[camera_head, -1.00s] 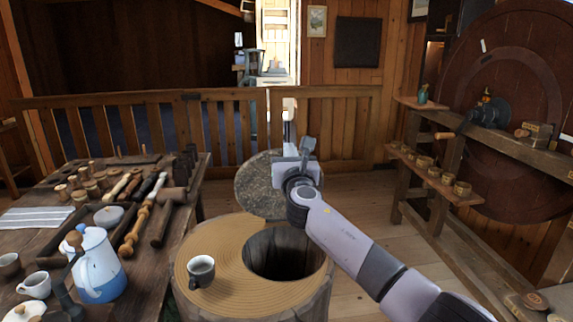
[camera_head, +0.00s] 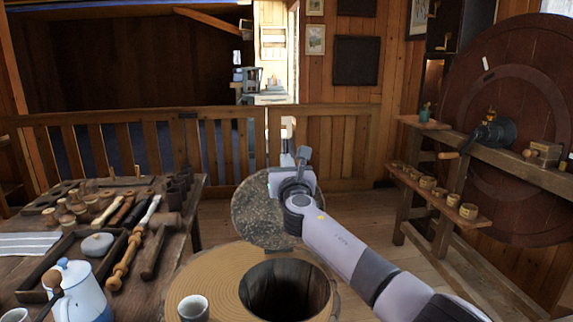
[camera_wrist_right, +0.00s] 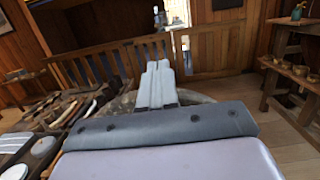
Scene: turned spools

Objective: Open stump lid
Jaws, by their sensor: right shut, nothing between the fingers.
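The stump (camera_head: 215,268) stands at the lower middle of the head view, with a dark round hollow (camera_head: 285,292) open in its top. The round stone-grey lid (camera_head: 257,215) stands raised at the far side of the hollow, tilted up on edge. My right gripper (camera_head: 303,158) is shut and empty at the lid's upper right; my arm hides part of the lid. In the right wrist view the shut fingers (camera_wrist_right: 157,82) point away, with the lid's edge (camera_wrist_right: 122,104) partly hidden behind the gripper. I cannot tell whether they touch. My left gripper is not in view.
A grey cup (camera_head: 193,308) stands on the stump's left part. A workbench with tools and a white-blue pot (camera_head: 77,290) is at left. A wooden railing (camera_head: 225,150) runs behind. A shelf with small cups (camera_head: 427,183) stands at right. Floor between is clear.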

